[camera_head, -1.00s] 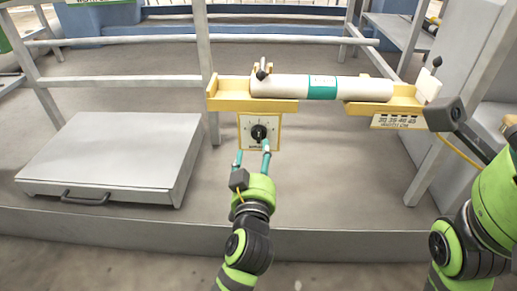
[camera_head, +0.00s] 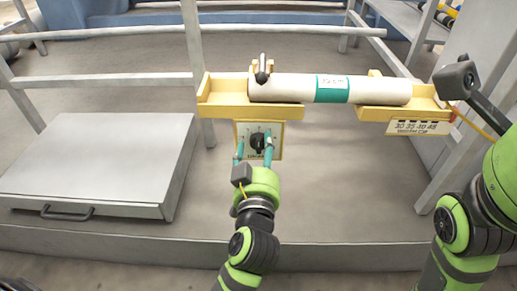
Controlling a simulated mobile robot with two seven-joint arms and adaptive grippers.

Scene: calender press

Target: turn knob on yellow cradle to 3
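The yellow cradle (camera_head: 222,106) carries a white roll (camera_head: 382,91) with a teal band. Below its left end hangs a yellow-framed panel with a black knob (camera_head: 257,141) on a pale dial. The dial's numbers are too small to read. My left gripper (camera_head: 253,152) is open, its two teal fingers on either side of the knob; I cannot tell whether they touch it. My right arm is at the right edge; its gripper's fingers do not show.
A grey box with a dark handle (camera_head: 67,212) stands at the left. Grey rails and posts (camera_head: 197,70) rise behind it. A number plate (camera_head: 418,128) hangs under the cradle's right end. The grey floor between is clear.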

